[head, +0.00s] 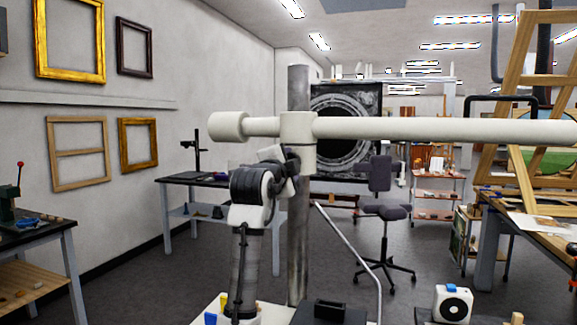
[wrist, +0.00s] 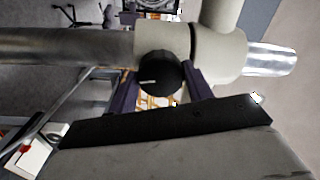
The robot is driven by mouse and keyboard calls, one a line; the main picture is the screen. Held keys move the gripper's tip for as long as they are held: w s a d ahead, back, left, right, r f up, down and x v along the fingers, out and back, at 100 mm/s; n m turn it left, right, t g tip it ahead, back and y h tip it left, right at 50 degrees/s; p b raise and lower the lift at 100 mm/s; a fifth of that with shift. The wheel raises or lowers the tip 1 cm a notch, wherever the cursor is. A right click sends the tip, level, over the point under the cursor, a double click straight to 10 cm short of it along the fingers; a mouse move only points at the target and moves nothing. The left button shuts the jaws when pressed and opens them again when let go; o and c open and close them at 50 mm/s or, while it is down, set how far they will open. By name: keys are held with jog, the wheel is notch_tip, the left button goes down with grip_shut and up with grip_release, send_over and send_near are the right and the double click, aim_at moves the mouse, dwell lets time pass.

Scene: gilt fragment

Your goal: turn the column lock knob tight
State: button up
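The black round lock knob (wrist: 160,72), with a white pointer line, sits on the side of the cream collar (wrist: 213,57) in the wrist view. In the head view the cream collar (head: 298,140) clamps the grey upright column (head: 298,235) and carries a long cream crossbar (head: 430,131). My gripper (wrist: 161,78) has its two dark fingers apart, one on either side of the knob, with the tips close to it. I cannot tell whether they touch it. In the head view my gripper (head: 287,160) is at the collar's left side, and the knob is not clearly visible there.
A dark workbench (head: 205,180) is along the left wall. A wooden easel (head: 520,110) and a cluttered table (head: 530,210) are on the right. A white box (head: 452,303) is at the front right.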

jog(key=o, duration=0.3)
jog(key=shift+o, duration=0.2)
jog(key=b+v, duration=0.4)
jog(key=v, duration=0.9)
jog(key=shift+s+a+b, duration=0.15)
jog(key=shift+s+b, duration=0.15)
jog(key=shift+s, duration=0.1)
jog(key=shift+a, duration=0.1)
